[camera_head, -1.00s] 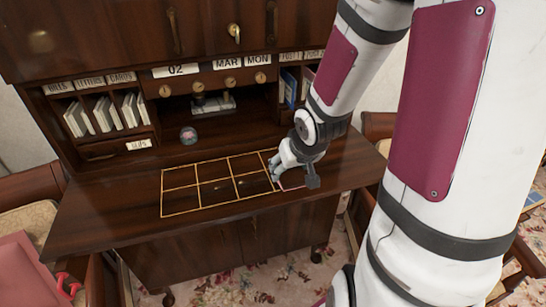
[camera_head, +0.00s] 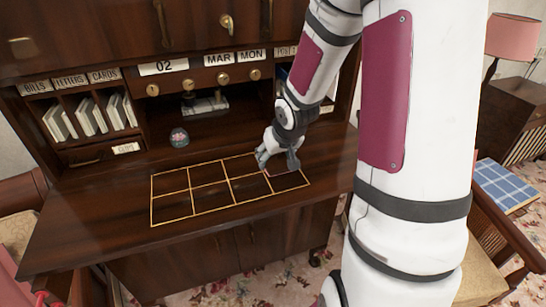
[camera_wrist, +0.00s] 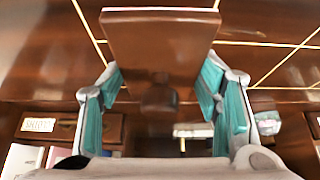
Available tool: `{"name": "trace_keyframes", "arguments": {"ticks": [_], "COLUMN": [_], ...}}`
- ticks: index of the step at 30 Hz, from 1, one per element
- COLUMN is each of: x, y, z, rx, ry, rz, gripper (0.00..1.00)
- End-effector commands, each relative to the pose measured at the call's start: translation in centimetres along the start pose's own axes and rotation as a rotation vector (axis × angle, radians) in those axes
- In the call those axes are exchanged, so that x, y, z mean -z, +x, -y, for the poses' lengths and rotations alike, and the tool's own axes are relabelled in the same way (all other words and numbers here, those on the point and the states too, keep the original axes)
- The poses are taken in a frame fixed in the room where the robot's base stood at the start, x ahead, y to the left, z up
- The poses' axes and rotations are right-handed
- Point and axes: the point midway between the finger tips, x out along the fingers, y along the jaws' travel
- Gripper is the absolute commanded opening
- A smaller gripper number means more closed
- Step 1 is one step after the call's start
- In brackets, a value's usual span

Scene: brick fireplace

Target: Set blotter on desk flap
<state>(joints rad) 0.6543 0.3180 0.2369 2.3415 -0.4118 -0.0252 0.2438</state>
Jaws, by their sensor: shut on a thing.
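The dark wooden desk flap (camera_head: 85,222) is lowered flat. A gold-lined grid (camera_head: 205,187) is marked on it. My gripper (camera_head: 278,155) is over the grid's right end, near its back edge. In the wrist view, the blotter (camera_wrist: 160,40) is a brown rectangular block with a dark round knob. It sits between the teal finger pads of my gripper (camera_wrist: 162,95), which is shut on it. In the head view my gripper hides most or all of the blotter. I cannot tell whether the blotter touches the flap.
A glass paperweight (camera_head: 179,137) and a small stand (camera_head: 205,106) are inside the desk behind the flap. Labelled pigeonholes with cards (camera_head: 90,117) are at the back left. The flap's left side is clear. Armchairs flank the desk; a blue plaid item (camera_head: 508,185) lies at right.

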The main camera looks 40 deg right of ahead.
Motion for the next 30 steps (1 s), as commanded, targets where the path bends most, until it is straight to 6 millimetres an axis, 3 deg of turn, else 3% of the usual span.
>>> {"name": "trace_keyframes", "arguments": {"ticks": [10, 11, 13, 14, 25, 30], "x": [-0.1, -0.1, -0.1, -0.1, 0.0, 0.1], "y": [0.2, 0.3, 0.2, 0.2, -0.1, -2.5], "z": [0.0, 0.0, 0.0, 0.0, -0.1, -0.2], "rx": [0.0, 0.0, 0.0, 0.0, -0.001, -0.001], "ry": [0.001, 0.001, 0.001, 0.001, 0.001, 0.002], "rz": [-0.003, -0.002, -0.002, -0.002, -0.003, -0.005], "gripper": [0.26, 0.6, 0.76, 0.78, 0.78, 0.78]}}
